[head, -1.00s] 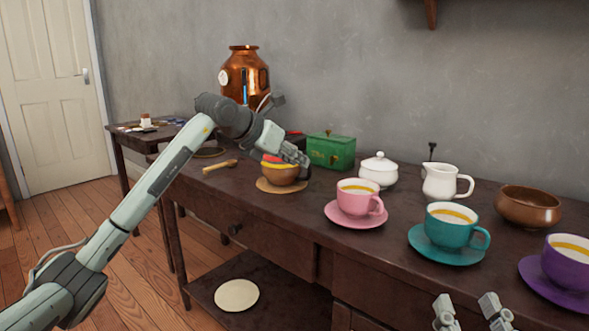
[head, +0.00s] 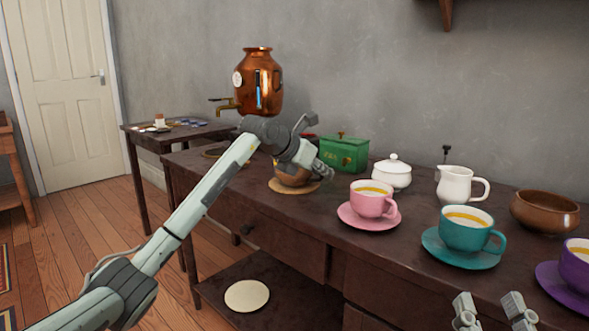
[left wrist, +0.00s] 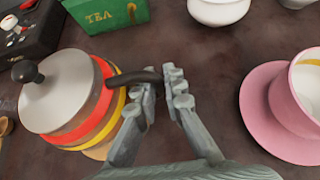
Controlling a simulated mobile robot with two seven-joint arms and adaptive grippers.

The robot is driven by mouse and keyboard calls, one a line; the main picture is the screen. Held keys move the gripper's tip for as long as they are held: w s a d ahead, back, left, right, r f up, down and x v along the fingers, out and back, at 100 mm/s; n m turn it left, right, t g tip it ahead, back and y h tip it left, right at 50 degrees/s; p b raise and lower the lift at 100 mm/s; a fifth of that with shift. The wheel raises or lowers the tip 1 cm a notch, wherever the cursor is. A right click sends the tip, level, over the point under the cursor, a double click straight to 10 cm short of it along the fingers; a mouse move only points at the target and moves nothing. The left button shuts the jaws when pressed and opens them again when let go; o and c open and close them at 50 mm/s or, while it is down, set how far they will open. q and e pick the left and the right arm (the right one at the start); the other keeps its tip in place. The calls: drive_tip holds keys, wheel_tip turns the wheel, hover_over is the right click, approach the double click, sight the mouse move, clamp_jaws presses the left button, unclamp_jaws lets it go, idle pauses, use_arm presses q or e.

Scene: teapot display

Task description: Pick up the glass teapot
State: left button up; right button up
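The teapot (left wrist: 62,95) fills the left of the left wrist view. It has a grey lid with a black knob, red and yellow bands and a dark handle. In the head view its rounded brown lower body (head: 292,180) shows on a round tan mat (head: 312,187), its top hidden by my left gripper. My left gripper (left wrist: 160,80) is open at the handle, whose end reaches between the fingertips; a gap shows between the fingers. My right gripper (head: 493,302) is open and empty at the bottom right of the head view, before the table.
A green tea box (head: 344,154) stands close behind the teapot. A white sugar bowl (head: 391,174), a pink cup (head: 372,200) on a saucer, a teal cup (head: 466,232) and a white jug (head: 460,185) stand to the right. A copper urn (head: 258,85) is behind.

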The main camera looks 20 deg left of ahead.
use_arm(q)
clamp_jaws()
drive_tip(key=shift+r, duration=0.2)
drive_tip(key=shift+r, duration=0.15)
drive_tip(key=shift+w+r, duration=0.1)
drive_tip(key=shift+r, duration=0.4)
drive_tip(key=shift+r+p, duration=0.35)
drive_tip(key=shift+r, duration=1.1)
drive_tip(key=s+a+r, duration=0.4)
drive_tip(key=a+r, duration=0.2)
drive_tip(key=a, duration=0.5)
drive_tip(key=shift+r+p, duration=0.3)
drive_tip(key=shift+p, duration=0.1)
use_arm(e)
wheel_tip(320, 180, down, 6)
drive_tip(key=w+d+g+h, duration=0.1)
drive_tip(key=w+g, duration=0.1)
drive_tip(key=g, duration=0.1)
drive_tip(key=shift+r+h, duration=0.15)
drive_tip(key=shift+h, duration=0.25)
use_arm(q)
drive_tip(key=shift+r, duration=0.1)
